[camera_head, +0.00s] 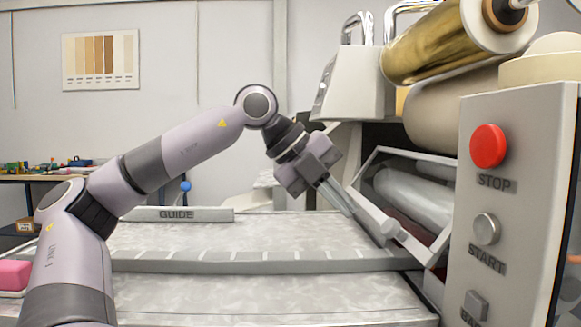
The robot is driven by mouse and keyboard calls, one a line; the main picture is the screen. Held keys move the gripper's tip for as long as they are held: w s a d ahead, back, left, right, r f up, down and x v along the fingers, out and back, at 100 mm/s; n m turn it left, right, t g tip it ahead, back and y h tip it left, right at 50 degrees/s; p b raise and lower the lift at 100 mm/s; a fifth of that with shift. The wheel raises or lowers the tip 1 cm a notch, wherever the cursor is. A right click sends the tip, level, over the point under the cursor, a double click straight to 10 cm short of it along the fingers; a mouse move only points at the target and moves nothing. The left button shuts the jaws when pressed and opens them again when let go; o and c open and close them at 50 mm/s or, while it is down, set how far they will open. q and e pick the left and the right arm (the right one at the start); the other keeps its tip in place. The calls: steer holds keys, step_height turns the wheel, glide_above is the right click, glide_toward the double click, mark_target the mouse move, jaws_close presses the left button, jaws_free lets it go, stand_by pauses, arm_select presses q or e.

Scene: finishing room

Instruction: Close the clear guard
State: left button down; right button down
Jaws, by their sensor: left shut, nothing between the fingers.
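The clear guard (411,192) is a see-through panel in a pale frame on the machine at right, in front of a pale roller. It stands tilted, its lower edge out toward the table. A light grey bar (377,222), which looks like its handle, runs slanting along that edge. My left gripper (347,207) is shut and empty, pointing down and right. Its fingertips are at the upper left end of the bar; I cannot tell whether they touch it. My right gripper is not in view.
A control panel with a red STOP button (488,146) and a START button (486,229) stands close at right. A gold foil roll (437,42) hangs above. A GUIDE bar (178,214) lies across the machine's bed (240,297), which is otherwise clear.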

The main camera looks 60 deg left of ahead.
arm_select(q)
steer(key=s+a+r, duration=0.3)
steer(key=s+r, duration=0.1)
steer(key=s, duration=0.1)
steer(key=shift+s+r+b, duration=0.15)
steer(key=shift+s+b, duration=0.25)
